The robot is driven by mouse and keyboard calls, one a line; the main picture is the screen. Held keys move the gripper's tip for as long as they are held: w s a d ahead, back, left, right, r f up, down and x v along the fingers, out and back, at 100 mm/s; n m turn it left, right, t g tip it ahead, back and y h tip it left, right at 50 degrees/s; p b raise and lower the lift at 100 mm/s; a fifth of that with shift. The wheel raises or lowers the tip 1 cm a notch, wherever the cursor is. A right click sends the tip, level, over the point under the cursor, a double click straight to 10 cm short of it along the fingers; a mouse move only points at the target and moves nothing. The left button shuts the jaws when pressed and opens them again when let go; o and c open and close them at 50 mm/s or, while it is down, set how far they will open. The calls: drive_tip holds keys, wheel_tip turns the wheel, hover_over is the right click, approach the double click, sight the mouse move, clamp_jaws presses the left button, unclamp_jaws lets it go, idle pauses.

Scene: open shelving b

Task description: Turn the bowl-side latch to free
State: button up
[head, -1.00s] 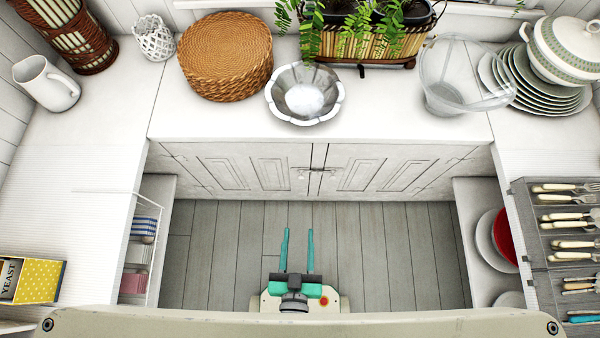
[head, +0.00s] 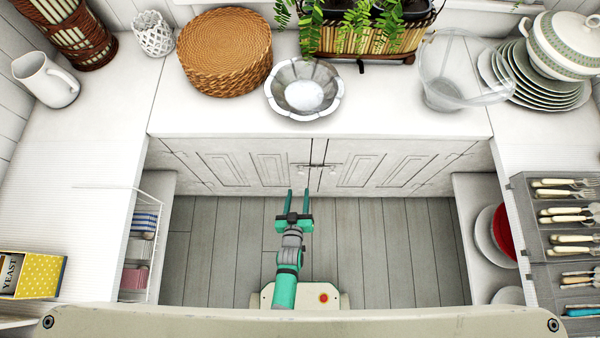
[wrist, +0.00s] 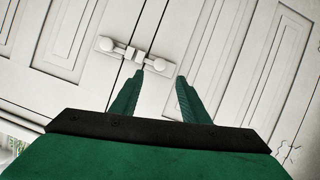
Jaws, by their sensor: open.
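The latch (head: 318,167) is a small pale metal piece across the dark seam between the white cabinet doors, below the silver bowl (head: 304,90). In the wrist view the latch (wrist: 133,54) appears as a tilted bar with a round knob at each end and a block at the seam. My gripper (head: 295,194) is open and empty, below and slightly left of the latch in the head view. In the wrist view its two green fingers (wrist: 160,76) point at the doors, with the right knob just beyond their tips. No contact is clear.
The white counter (head: 400,122) overhangs the cabinet doors. A wire rack (head: 150,240) stands at left and a low shelf with plates (head: 490,240) at right. The grey floor (head: 390,250) between them is clear.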

sight(301, 174)
drive_tip(key=x, duration=0.9)
drive_tip(key=shift+w, duration=0.15)
clamp_jaws()
